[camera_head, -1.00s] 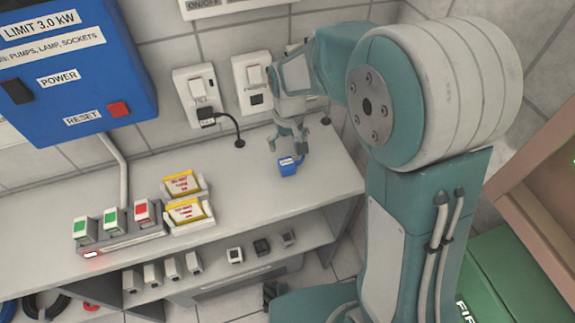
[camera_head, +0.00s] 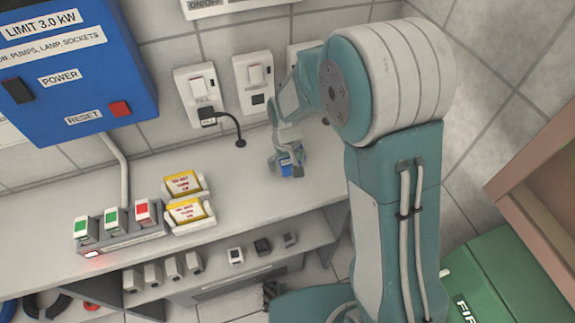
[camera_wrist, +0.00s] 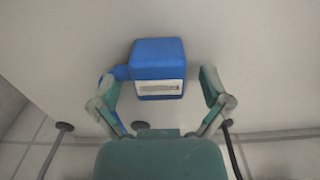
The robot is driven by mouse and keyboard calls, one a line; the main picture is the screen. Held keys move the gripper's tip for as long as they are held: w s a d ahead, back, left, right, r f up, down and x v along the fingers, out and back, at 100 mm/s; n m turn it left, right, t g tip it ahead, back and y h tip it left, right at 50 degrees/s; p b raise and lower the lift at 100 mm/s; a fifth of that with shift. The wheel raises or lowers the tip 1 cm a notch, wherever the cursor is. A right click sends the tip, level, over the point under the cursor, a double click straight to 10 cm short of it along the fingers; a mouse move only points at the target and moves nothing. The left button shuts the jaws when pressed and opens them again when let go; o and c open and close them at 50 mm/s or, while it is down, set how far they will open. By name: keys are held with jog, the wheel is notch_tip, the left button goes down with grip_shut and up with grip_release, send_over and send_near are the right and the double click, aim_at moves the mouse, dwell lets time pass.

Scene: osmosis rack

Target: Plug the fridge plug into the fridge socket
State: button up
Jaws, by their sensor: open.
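A blue plug (camera_head: 288,163) with a pale label lies on the counter, and it fills the middle of the wrist view (camera_wrist: 157,68). Its label is too small to read. My gripper (camera_head: 287,160) is low over the counter at the plug. In the wrist view its two fingers (camera_wrist: 160,92) are spread on either side of the plug, with a gap on the right; the left finger is close to the plug's side part. Wall sockets stand behind: one on the left (camera_head: 195,80) with a black plug (camera_head: 208,115) in it, a middle one (camera_head: 252,80), and a right one partly hidden by my arm.
The blue power box (camera_head: 75,70) hangs at the left. Red and green switches (camera_head: 113,220) and yellow-labelled blocks (camera_head: 185,185) sit on the counter (camera_head: 245,200) to the left. A black cord runs from the left socket into the counter. A shelf with small blocks is below.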

aim_at(286, 161)
jog(key=c, duration=1.2)
jog(key=shift+o, duration=0.2)
jog(key=shift+r, duration=0.1)
jog(key=shift+r, duration=0.3)
notch_tip(286, 161, up, 2)
jog(key=shift+r, duration=0.1)
jog(key=s+r, duration=1)
jog(key=s, duration=0.4)
jog(key=shift+a, duration=0.25)
